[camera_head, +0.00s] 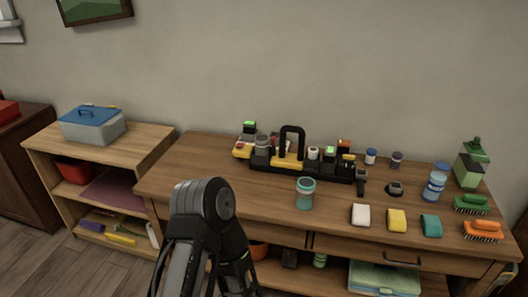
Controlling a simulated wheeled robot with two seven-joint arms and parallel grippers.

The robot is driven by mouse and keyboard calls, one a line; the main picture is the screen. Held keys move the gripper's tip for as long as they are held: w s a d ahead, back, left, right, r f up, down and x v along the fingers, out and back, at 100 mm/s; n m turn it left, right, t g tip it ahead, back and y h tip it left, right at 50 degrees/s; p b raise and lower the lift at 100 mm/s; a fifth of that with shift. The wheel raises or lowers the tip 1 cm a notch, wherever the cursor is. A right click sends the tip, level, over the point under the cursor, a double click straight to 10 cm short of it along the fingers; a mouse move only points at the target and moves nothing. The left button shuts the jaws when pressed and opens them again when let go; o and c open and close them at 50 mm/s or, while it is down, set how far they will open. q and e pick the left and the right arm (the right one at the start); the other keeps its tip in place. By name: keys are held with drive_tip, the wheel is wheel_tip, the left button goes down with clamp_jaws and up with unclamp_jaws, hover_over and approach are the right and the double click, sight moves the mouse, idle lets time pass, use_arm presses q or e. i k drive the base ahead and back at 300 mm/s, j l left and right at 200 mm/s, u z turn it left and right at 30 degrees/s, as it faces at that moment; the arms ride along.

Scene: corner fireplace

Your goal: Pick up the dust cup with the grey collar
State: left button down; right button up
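A teal cup-shaped container (305,193) stands upright on the wooden table, in front of the black caddy. A cup with a greyish upper part (262,146) stands at the left end of the black caddy (292,133). At this size I cannot tell for sure which one is the dust cup with the grey collar. One of my arms rises from the bottom edge, left of the teal container, and bends back down. No gripper fingers show on it. My other arm is not in view.
Blocks in white (361,214), yellow (397,220) and teal (431,225) lie along the front. A water bottle (435,181), green spray bottle (472,164), and green (471,204) and orange (482,231) brushes stand right. Left of the teal container, the tabletop is clear.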

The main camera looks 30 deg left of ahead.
sight(262, 142)
drive_tip(key=j+z, duration=0.5)
drive_tip(key=j, duration=0.3)
drive_tip(key=j+z, duration=0.45)
drive_tip(key=j, duration=0.4)
